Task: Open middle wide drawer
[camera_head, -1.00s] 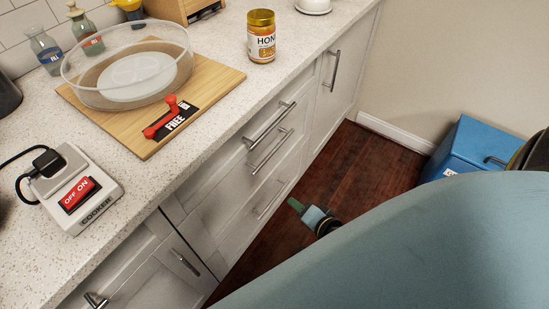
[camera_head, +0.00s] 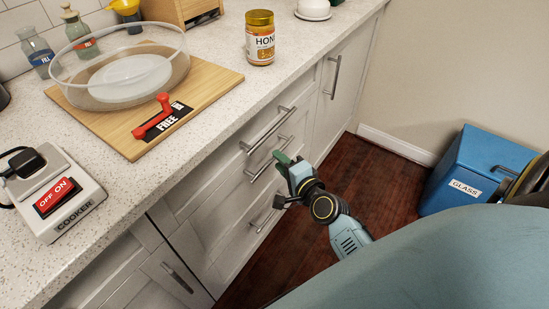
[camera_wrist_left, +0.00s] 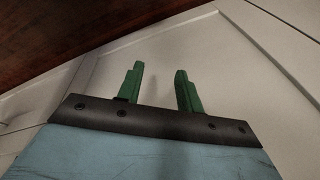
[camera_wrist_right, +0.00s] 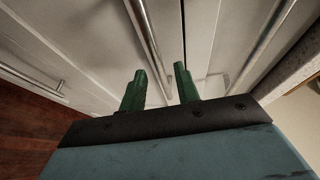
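The middle wide drawer, in the white cabinet column under the counter, is closed. Its metal bar handle (camera_head: 262,164) lies below the top drawer's handle (camera_head: 268,130) and above the bottom drawer's handle (camera_head: 263,218). My right gripper (camera_head: 280,160) is in front of the middle handle, partly covering its far end. In the right wrist view my right gripper (camera_wrist_right: 161,78) is open and empty. A bar handle (camera_wrist_right: 145,38) passes behind the gap between its fingers; contact cannot be told. My left gripper (camera_wrist_left: 159,80) is open and empty, facing a white cabinet panel; the head view does not show it.
The counter edge overhangs the drawers. On it are a honey jar (camera_head: 260,40), a wooden board (camera_head: 217,83) with a glass dish, and a cooker switch (camera_head: 60,195). A blue glass bin (camera_head: 464,165) stands on the floor at right. Dark floor beside the drawers is free.

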